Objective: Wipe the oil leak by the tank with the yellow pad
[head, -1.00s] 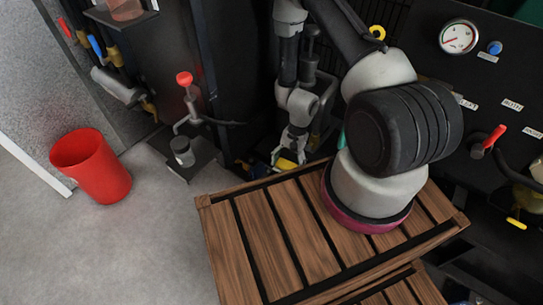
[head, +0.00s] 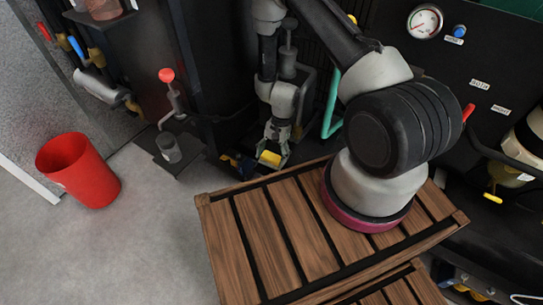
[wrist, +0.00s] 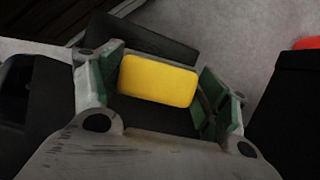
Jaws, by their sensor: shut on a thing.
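The yellow pad (head: 270,158) is held between the fingertips of my gripper (head: 273,152), low beside the dark machine frame in the head view. In the wrist view the yellow pad (wrist: 158,82) lies crosswise between the two green-lined fingers of my gripper (wrist: 160,88), which is shut on it. Dark surfaces show behind and below the pad; whether it touches them I cannot tell. I cannot make out an oil leak in either view, and I cannot tell which part is the tank.
A red bucket (head: 78,170) stands on the grey floor at left. A small black stand (head: 172,150) with a red-knobbed tap is between it and my gripper. A teal pipe (head: 331,105) runs right of my gripper. A gauge (head: 425,21) is on the dark panel. Floor at lower left is clear.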

